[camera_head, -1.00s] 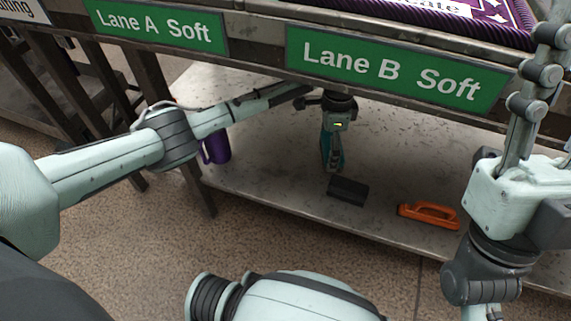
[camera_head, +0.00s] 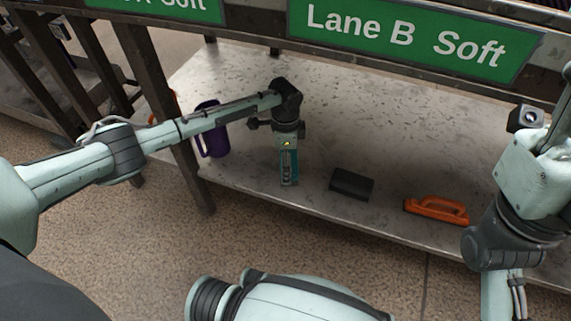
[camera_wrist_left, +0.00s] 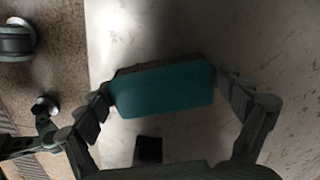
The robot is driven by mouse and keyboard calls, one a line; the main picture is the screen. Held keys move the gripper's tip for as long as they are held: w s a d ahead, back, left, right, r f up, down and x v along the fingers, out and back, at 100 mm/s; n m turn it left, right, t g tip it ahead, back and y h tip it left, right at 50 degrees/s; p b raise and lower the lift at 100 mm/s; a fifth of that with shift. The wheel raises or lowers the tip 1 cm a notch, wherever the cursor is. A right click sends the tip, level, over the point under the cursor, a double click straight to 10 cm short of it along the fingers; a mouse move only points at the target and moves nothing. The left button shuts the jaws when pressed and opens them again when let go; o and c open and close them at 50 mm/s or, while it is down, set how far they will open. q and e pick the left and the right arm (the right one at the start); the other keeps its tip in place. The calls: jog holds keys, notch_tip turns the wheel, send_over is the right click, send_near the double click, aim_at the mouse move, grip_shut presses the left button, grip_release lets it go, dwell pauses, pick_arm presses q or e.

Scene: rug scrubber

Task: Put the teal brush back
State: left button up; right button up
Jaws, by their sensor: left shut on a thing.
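My left gripper (camera_head: 288,152) is shut on the teal brush (camera_head: 289,172), pointing down over the lower shelf. In the left wrist view the brush (camera_wrist_left: 165,90) sits between the two fingers, with its teal back facing the camera and a dark edge along its far side. I cannot tell whether its lower end touches the shelf. My right arm is at the right edge of the head view; its gripper's fingers are mostly cut off, so their state is not clear.
The grey lower shelf (camera_head: 330,110) holds a dark block (camera_head: 352,184), an orange-handled tool (camera_head: 436,210) and a purple mug (camera_head: 211,133) behind my left forearm. Part of an orange thing shows behind the table leg. Green signs hang along the upper edge. The shelf's back middle is clear.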

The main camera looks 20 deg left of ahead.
pick_arm(q)
jog(key=shift+r, duration=0.1)
jog(key=o, duration=1)
